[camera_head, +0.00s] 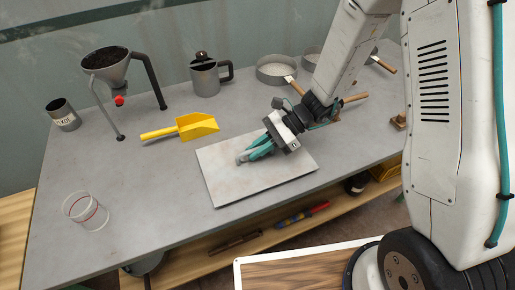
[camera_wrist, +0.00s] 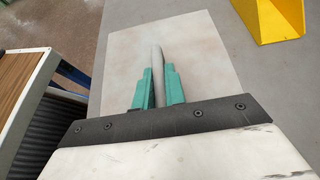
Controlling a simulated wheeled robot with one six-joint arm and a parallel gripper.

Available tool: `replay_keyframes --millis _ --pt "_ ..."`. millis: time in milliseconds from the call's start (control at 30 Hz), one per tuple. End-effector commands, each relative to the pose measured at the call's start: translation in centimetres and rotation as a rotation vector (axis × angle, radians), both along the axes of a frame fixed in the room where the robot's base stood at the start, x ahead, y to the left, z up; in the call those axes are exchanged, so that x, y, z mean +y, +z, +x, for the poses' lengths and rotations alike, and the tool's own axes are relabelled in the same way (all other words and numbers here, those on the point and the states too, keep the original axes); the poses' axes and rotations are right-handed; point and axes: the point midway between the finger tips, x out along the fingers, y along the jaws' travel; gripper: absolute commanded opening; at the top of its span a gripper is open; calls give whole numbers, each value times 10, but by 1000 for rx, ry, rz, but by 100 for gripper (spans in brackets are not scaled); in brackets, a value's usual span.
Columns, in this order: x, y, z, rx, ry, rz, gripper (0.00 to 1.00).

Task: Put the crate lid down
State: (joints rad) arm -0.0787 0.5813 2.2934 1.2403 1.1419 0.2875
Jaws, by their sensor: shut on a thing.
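The crate lid (camera_head: 245,185) is a flat, pale, square panel with faint brownish stains. In the head view it lies flat at the front middle of the grey table, or very close above it; I cannot tell if it touches. My gripper (camera_head: 246,156) is over the lid's middle, its teal fingers shut on a grey upright handle. In the wrist view the handle (camera_wrist: 157,62) stands between the two teal fingers (camera_wrist: 157,88), with the lid (camera_wrist: 200,65) spread out beneath. The handle's lower part is hidden by the fingers.
On the grey table (camera_head: 150,190), a yellow scoop (camera_head: 198,126) lies just behind the lid. A clear beaker (camera_head: 86,210) stands front left. A funnel stand (camera_head: 108,67), metal jug (camera_head: 205,78), tin (camera_head: 62,115) and round sieve (camera_head: 275,69) are further back. The left-middle tabletop is free.

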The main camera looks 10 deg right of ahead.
Motion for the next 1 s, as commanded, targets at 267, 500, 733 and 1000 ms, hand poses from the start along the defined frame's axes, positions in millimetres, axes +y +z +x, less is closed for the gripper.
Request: replay_keyframes --millis 267,500,733,1000 --pt "0 -2 0 0 0 0 34" --pt "0 -1 0 0 0 0 34" --pt "-18 10 6 -3 -3 0 34" --pt "-68 39 20 -4 -3 0 34"
